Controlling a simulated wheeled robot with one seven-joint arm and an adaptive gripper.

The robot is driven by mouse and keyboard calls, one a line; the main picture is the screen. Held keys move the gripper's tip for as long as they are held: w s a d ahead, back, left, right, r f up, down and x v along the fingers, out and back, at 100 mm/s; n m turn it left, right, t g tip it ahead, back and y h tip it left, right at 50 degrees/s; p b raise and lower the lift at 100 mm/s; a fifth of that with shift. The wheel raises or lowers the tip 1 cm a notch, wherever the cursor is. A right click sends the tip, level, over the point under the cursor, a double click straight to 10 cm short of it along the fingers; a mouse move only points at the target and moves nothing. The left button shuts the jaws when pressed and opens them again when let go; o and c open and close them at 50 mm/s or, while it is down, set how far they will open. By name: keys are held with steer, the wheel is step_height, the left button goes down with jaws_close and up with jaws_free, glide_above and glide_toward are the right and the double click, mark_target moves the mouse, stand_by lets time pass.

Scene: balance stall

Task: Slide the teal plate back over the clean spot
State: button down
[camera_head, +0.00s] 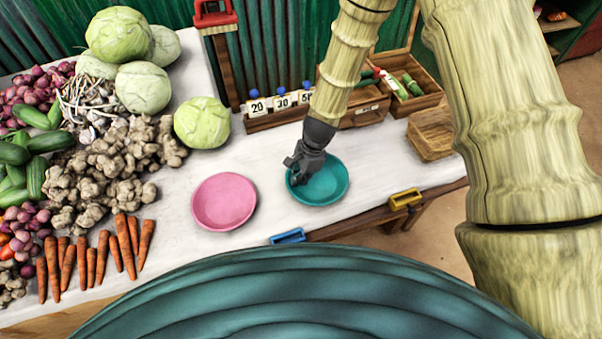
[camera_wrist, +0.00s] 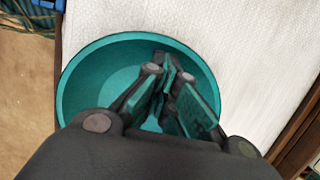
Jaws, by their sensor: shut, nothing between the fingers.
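The teal plate (camera_head: 326,190) is a shallow round dish on the white tabletop, right of the pink plate (camera_head: 223,202). My gripper (camera_head: 296,174) is over the left part of the teal plate, pointing down, with its fingertips inside the rim. In the wrist view the teal plate (camera_wrist: 88,85) surrounds my gripper (camera_wrist: 165,85), whose fingers are shut with nothing between them. I cannot tell whether the fingertips touch the plate. No distinct clean spot shows; the tabletop under the plate is hidden.
A wooden rack with number cards (camera_head: 283,103) and an open wooden box (camera_head: 410,85) stand behind the plates. A blue clip (camera_head: 288,236) and a yellow clip (camera_head: 405,199) are on the front edge. Vegetables, including carrots (camera_head: 125,240), fill the left. White tabletop is free around the plates.

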mark_target(312, 181)
steer(key=shift+s+a, duration=0.1)
stand_by(0.3)
steer(key=d, duration=0.2)
steer(key=w+d, duration=0.1)
steer(key=shift+d+r+p, duration=0.1)
steer(key=shift+d+p, duration=0.25)
steer(key=shift+p, duration=0.05)
steer(key=shift+w+d+r, duration=0.2)
steer(key=shift+r, duration=0.05)
steer(key=b+v, duration=0.2)
steer(key=v, duration=0.7)
steer(key=shift+r, duration=0.2)
steer(key=shift+s, duration=0.15)
